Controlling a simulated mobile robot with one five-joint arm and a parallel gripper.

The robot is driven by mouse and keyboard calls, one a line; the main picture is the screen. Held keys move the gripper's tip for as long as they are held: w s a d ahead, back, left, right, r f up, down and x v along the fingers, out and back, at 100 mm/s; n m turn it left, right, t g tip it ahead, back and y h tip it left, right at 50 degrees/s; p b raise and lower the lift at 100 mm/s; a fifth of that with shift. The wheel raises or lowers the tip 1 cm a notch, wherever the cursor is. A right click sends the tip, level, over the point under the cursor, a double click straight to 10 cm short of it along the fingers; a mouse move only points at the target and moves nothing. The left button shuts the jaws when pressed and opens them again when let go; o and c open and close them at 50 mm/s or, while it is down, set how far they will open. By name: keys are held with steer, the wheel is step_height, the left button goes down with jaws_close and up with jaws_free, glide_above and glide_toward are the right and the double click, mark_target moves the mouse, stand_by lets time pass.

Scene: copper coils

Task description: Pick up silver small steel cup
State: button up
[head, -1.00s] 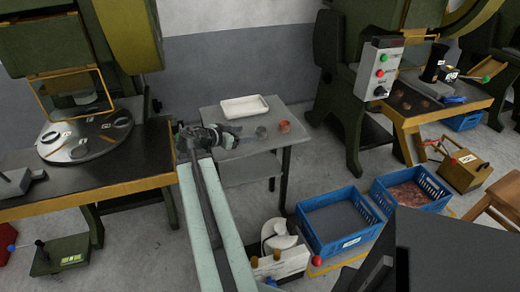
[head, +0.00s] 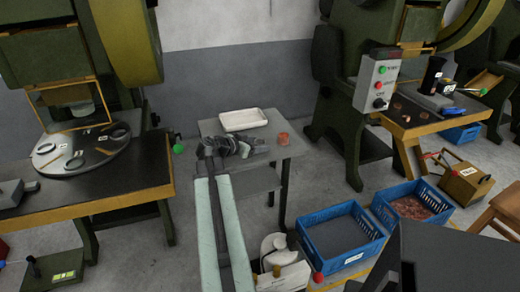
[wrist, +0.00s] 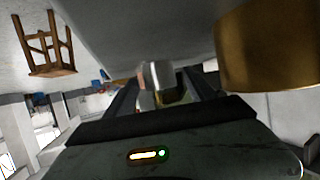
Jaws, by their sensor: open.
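The silver small steel cup (wrist: 157,74) shows in the wrist view between and beyond the tips of my open gripper (wrist: 160,92); I cannot tell whether they touch it. In the head view my gripper (head: 258,145) is low over the small grey table (head: 288,152), and the arm's end largely hides the silver cup. A copper cup (head: 282,138) stands on the table just right of my gripper. A copper-coloured edge also shows beside the silver cup in the wrist view.
A white tray (head: 244,120) lies at the table's back. Left is a press with a round disc (head: 82,152). Blue crates (head: 340,238) stand on the floor at right. In the wrist view a large blurred gold-brown shape (wrist: 262,48) is close at the right.

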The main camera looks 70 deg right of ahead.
jaws_close()
step_height(320, 180, up, 10)
steer(key=p, duration=1)
